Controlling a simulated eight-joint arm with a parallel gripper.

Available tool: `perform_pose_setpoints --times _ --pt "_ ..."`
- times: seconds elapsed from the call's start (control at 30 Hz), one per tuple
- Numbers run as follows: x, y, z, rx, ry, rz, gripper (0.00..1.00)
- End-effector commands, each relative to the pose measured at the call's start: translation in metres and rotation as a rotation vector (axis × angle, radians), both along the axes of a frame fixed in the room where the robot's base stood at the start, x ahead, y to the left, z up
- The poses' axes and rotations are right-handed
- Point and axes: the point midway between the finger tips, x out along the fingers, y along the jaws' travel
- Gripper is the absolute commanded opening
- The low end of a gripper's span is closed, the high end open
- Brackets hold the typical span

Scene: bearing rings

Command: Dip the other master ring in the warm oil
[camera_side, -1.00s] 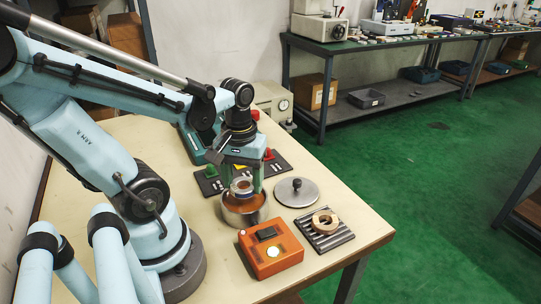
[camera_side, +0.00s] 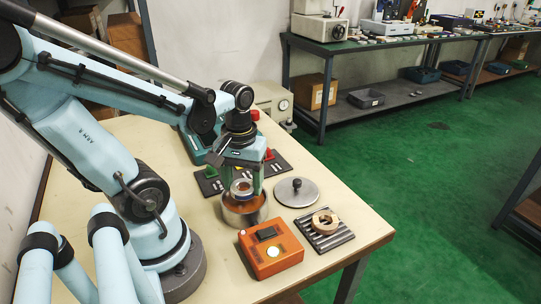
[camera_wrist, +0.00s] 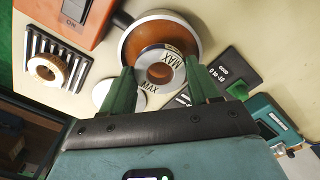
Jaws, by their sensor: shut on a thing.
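My gripper (camera_side: 242,182) is shut on a steel-coloured ring (camera_side: 241,186) and holds it over the pot (camera_side: 244,212). In the wrist view the ring (camera_wrist: 160,57) sits between the green fingers (camera_wrist: 162,88); it shows "MAX" lettering and a brownish bore. The pot (camera_wrist: 125,45) has a metal rim and holds brown-orange oil (camera_wrist: 146,30). The ring overlaps the pot's opening in both views; I cannot tell whether its lower edge touches the oil. A second, tan ring (camera_side: 325,221) lies on the ribbed rack (camera_side: 334,241) to the right; it also shows in the wrist view (camera_wrist: 48,70).
An orange box (camera_side: 270,262) with a lit button stands in front of the pot. A round lid (camera_side: 296,192) with a black knob lies right of the pot. A dark board (camera_side: 282,167) with coloured pieces lies behind. The table's front right is bare.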

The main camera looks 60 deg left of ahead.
Motion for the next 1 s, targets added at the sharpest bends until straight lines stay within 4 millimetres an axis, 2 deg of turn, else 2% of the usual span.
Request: perform_pose_setpoints --times 1.0 --pt "0.001 0.000 -0.027 0.000 0.000 0.000 0.20"
